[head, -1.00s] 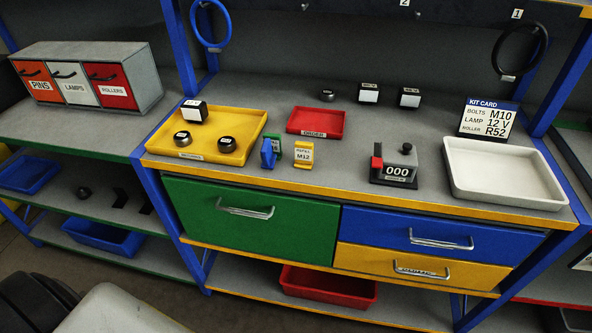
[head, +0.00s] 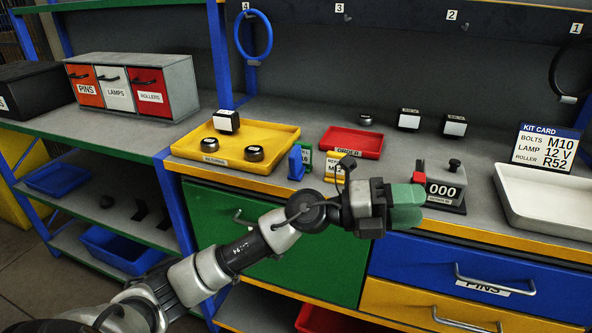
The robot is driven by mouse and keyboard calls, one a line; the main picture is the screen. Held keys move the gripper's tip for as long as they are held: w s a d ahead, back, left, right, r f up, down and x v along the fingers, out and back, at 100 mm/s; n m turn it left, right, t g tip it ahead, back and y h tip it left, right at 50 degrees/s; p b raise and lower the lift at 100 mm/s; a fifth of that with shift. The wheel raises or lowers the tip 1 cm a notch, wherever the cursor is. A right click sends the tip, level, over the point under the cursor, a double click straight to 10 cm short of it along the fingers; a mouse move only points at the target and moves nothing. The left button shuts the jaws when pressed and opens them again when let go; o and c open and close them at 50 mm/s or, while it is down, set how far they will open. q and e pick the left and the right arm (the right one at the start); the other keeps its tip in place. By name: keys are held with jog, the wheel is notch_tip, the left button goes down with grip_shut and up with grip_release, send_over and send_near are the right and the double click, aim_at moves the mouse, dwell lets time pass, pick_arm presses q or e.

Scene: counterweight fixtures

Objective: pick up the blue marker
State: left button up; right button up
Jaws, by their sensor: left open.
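A small upright blue piece (head: 296,162), which looks like the blue marker, stands near the front edge of the workbench, just right of the yellow tray. A green piece (head: 306,154) with a label stands right behind it and is partly hidden. My left gripper (head: 407,204) has green fingertips and is in front of the drawers, to the right of and nearer than the blue piece. It is apart from the blue piece, open, with nothing seen in it. My right gripper is not in view.
A yellow labelled block (head: 333,170), partly behind my left wrist, stands right of the blue piece. The yellow tray (head: 180,148) holds several dark parts. A red tray (head: 350,142) lies behind. A grey counter block (head: 445,182) and a white tray (head: 540,215) are to the right.

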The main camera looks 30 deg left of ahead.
pick_arm(q)
jog(key=w+a+f+m+g+y, duration=0.1)
jog(key=w+a+m+g+y, duration=0.15)
jog(key=m+y, duration=0.2)
jog(key=n+y, duration=0.5)
jog(key=y, duration=1)
send_near(294, 151)
jog(key=d+f, duration=0.1)
jog(key=x, duration=0.5)
jog(key=shift+w+a+r+b, duration=0.2)
jog(key=shift+w+a+b, duration=0.05)
jog(key=shift+a+b, duration=0.1)
jog(key=shift+p+x, duration=0.4)
jog(key=shift+x, duration=2.7)
jog(key=shift+a, duration=0.15)
jog(key=shift+c, duration=0.3)
grip_shut()
